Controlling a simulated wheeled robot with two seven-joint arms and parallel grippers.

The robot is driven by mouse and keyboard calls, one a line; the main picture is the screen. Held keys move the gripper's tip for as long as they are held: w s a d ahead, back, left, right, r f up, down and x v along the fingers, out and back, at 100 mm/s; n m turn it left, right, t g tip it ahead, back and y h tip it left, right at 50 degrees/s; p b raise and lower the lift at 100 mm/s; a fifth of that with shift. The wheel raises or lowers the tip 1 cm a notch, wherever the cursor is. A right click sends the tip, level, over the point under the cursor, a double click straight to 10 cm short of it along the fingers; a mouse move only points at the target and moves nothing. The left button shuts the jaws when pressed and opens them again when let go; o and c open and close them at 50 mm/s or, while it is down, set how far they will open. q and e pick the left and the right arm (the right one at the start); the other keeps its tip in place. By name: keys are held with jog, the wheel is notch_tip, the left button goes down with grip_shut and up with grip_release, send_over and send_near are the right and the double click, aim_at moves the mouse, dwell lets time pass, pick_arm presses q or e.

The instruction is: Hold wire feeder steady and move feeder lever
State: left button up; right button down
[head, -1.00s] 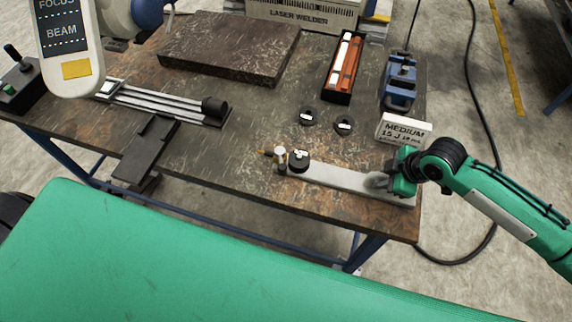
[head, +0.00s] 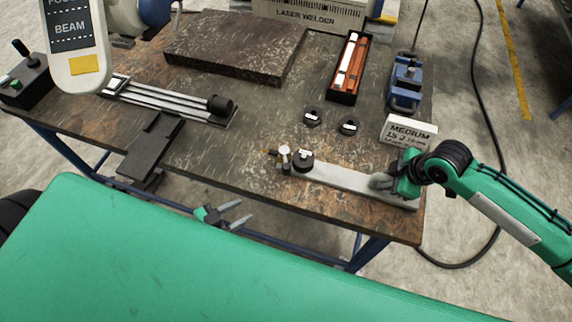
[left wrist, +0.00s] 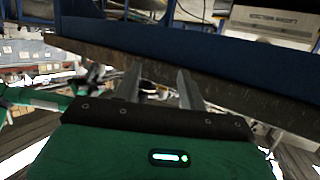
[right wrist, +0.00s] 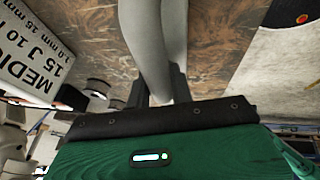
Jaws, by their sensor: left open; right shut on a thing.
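The wire feeder (head: 343,179), a long light-grey bar, lies along the front right edge of the workbench. Its left end carries a black round knob (head: 303,160) and a small pale-topped post (head: 285,154) with a brass tip; which one is the lever I cannot tell. My right gripper (head: 383,182) is shut on the feeder's right end. In the right wrist view the grey feeder (right wrist: 150,45) runs between the fingers. My left gripper (head: 244,211) is open and empty in front of the bench edge, left of the feeder's knob end. The left wrist view shows its parted fingers (left wrist: 160,82).
A white MEDIUM label block (head: 409,130) stands just behind my right gripper. Two black discs (head: 348,127) lie behind the feeder. A railed slide (head: 165,100), dark slab (head: 235,50), red-rod tray (head: 349,68) and blue vise (head: 405,85) occupy the bench.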

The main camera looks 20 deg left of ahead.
aim_at(283, 169)
pick_arm(q)
jog(key=w+d+r+t+h, duration=0.2)
jog(key=d+r+t, duration=0.15)
jog(key=r, duration=0.75)
jog(key=shift+g, duration=0.35)
jog(key=x, duration=1.1)
jog(key=shift+w+d, duration=0.2)
jog(key=shift+w, duration=0.15)
jog(key=shift+c, duration=0.2)
grip_shut()
